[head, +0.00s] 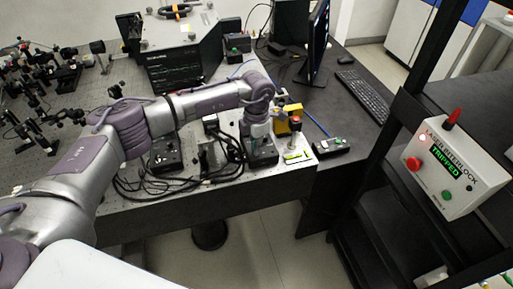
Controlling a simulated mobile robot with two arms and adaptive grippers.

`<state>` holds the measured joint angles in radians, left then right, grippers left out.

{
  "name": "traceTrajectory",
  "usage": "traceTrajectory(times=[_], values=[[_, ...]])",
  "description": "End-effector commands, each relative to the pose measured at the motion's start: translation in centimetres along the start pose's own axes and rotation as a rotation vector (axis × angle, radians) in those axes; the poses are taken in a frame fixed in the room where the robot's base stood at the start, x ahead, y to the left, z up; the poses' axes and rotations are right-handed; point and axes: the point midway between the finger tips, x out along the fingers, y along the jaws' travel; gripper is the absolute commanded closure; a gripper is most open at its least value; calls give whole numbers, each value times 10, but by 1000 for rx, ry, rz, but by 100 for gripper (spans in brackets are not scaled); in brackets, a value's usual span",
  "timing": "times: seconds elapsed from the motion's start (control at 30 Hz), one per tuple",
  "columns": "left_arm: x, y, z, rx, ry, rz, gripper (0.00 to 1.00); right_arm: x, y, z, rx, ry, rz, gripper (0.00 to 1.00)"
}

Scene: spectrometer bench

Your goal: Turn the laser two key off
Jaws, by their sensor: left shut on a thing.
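My left arm comes in from the left. Its gripper (260,142) points down at the top of a small black box (264,159) near the front right of the optical table. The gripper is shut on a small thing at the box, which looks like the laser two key. The fingers hide the key, so its turn position cannot be told. A second black box (168,157) stands to the left on the same table. My right gripper is not in view.
A yellow box with a red button (290,121) stands just right of the gripper. A black box with green lights (331,147) lies further right. Black cables (160,186) loop along the table's front. An interlock box (455,172) reading "TRIPPED" is at the right.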

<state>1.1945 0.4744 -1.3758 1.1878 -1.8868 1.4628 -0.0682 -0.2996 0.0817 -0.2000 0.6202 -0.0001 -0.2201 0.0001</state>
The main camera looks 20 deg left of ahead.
Motion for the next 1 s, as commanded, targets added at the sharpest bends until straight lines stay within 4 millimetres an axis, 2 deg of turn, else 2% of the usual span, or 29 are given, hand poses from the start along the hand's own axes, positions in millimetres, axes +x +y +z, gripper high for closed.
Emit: traceTrajectory(times=[0.3,1.0], values=[[2,1,0,-297,-1,1,100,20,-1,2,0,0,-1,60],[0,1,0,-960,-2,0,100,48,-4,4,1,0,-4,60]])
